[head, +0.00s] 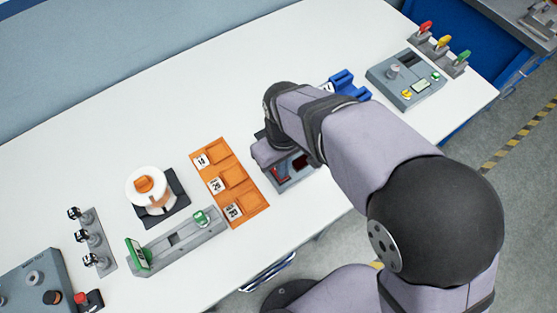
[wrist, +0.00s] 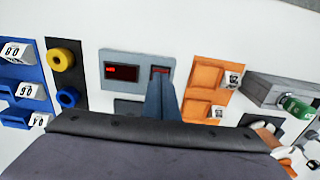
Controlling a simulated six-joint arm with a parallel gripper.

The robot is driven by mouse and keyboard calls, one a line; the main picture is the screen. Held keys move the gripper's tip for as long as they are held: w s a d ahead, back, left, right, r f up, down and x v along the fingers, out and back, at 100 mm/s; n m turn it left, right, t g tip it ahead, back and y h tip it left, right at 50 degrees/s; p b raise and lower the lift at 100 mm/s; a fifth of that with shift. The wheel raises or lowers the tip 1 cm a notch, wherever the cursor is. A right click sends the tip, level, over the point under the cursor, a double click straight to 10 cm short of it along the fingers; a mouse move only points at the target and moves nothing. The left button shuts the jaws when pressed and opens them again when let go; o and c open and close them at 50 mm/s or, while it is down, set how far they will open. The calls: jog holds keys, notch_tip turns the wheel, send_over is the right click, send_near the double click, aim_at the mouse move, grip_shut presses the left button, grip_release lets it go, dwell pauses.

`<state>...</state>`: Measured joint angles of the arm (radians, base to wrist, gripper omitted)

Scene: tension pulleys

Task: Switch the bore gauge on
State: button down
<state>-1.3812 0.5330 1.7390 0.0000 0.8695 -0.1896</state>
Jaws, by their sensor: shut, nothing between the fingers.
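The bore gauge (wrist: 136,57) is a grey box with a dark display (wrist: 122,72) showing small red characters, too small to read. Beside the display is a dark recess with a red switch (wrist: 159,69). My gripper (wrist: 161,80) is shut and empty, its fingertips pointing at the switch and covering its lower part. I cannot tell whether they touch it. In the head view the gauge (head: 296,181) is partly hidden under my wrist and arm, and the fingertips are hard to make out.
An orange tray (head: 250,188) with numbered compartments stands close beside the gauge. A grey fixture with a green knob (head: 201,218) lies beyond the tray.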

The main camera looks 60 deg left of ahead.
jog(key=shift+f+b, duration=0.3)
jog(key=shift+f, duration=0.3)
jog(key=shift+r, duration=0.15)
notch_tip(320, 180, up, 7)
jog(key=p, duration=0.6)
dwell(0.5)
dwell(0.4)
